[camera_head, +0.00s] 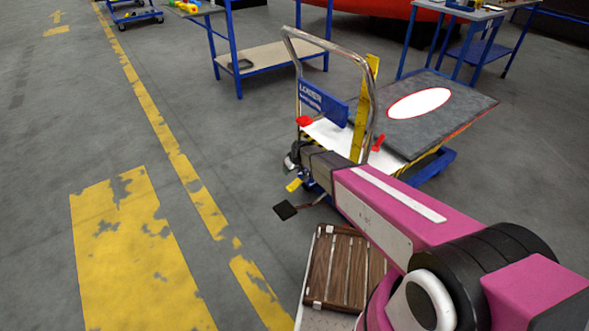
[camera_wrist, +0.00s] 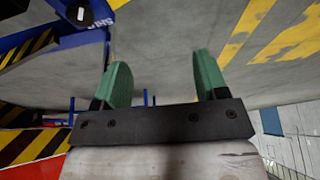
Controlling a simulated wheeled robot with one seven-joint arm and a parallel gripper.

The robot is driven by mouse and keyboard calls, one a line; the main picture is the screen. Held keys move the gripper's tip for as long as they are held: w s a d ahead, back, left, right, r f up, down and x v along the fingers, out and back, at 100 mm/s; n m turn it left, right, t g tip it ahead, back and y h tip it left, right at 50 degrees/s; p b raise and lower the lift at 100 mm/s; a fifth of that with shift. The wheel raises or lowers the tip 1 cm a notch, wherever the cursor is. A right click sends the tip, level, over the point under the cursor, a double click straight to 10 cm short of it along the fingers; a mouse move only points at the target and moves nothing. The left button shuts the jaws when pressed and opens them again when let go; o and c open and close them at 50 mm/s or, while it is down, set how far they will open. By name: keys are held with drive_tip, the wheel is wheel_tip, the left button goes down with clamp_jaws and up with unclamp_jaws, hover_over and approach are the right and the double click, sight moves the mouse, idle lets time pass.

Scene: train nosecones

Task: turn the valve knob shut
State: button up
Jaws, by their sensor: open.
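I cannot make out a valve knob in either view. My gripper (camera_wrist: 163,68) shows in the wrist view with its two green fingers wide apart. Nothing is between the fingers, and grey floor shows through the gap. In the head view, my pink arm reaches toward the trolley, and my gripper cannot be told apart beyond the arm's far end. Two small red parts sit on the trolley, one on the left (camera_head: 304,121) and one on the right (camera_head: 378,143); I cannot tell what they are.
A blue lift trolley (camera_head: 433,165) with a chrome handle (camera_head: 289,60) stands close by my arm, carrying a dark panel (camera_head: 455,105). Blue-framed workbenches (camera_head: 262,57) stand behind it. A brown slatted item (camera_head: 341,268) lies below my arm. The floor on the left is clear.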

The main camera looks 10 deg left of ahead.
drive_tip(key=m+h, duration=0.6)
drive_tip(key=m, duration=1.2)
approach(308, 173)
drive_tip(key=shift+t, duration=0.3)
drive_tip(key=x, duration=0.9)
drive_tip(key=shift+s+f, duration=0.2)
drive_tip(key=shift+s, duration=0.1)
